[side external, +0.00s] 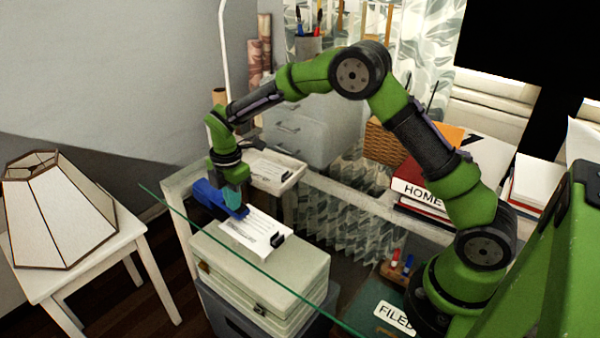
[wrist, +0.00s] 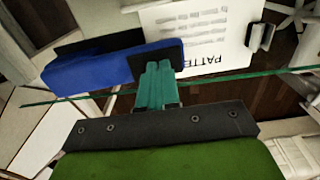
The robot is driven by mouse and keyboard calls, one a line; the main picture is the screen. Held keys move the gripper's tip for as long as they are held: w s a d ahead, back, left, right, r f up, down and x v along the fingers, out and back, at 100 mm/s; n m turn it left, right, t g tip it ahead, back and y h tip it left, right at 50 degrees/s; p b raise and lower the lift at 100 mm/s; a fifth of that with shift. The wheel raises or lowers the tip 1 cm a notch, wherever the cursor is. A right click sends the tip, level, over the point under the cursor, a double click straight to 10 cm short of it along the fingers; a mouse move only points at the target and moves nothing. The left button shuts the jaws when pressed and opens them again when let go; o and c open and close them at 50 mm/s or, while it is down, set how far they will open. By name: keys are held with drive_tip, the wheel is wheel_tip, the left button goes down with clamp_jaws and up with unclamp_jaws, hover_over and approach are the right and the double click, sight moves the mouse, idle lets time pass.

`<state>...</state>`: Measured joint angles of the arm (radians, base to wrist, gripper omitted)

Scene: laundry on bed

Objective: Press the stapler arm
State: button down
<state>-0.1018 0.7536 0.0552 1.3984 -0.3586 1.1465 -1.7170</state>
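The blue stapler (side external: 207,194) with dark parts lies at the left end of the glass-topped table. It also shows in the wrist view (wrist: 100,68), stretching left from my fingertips. My gripper (side external: 232,203) points down at the stapler's right end. In the wrist view its teal fingers (wrist: 158,66) are together, with nothing seen between them. The fingertips overlap the stapler's dark end. I cannot tell whether they touch it. A printed white sheet (side external: 255,228) lies beside that end, and the fingers hide part of the stapler there.
A black clip (wrist: 262,37) sits at the sheet's edge. A small white tray (side external: 275,172) with a paper lies behind the stapler. Pale cases (side external: 262,285) sit below the glass edge. A lampshade (side external: 55,215) stands on a separate stool at left.

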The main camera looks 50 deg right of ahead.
drive_tip(key=shift+s+f, duration=0.35)
drive_tip(key=shift+f, duration=0.15)
wheel_tip(320, 180, up, 15)
drive_tip(key=s, duration=0.1)
idle(0.4)
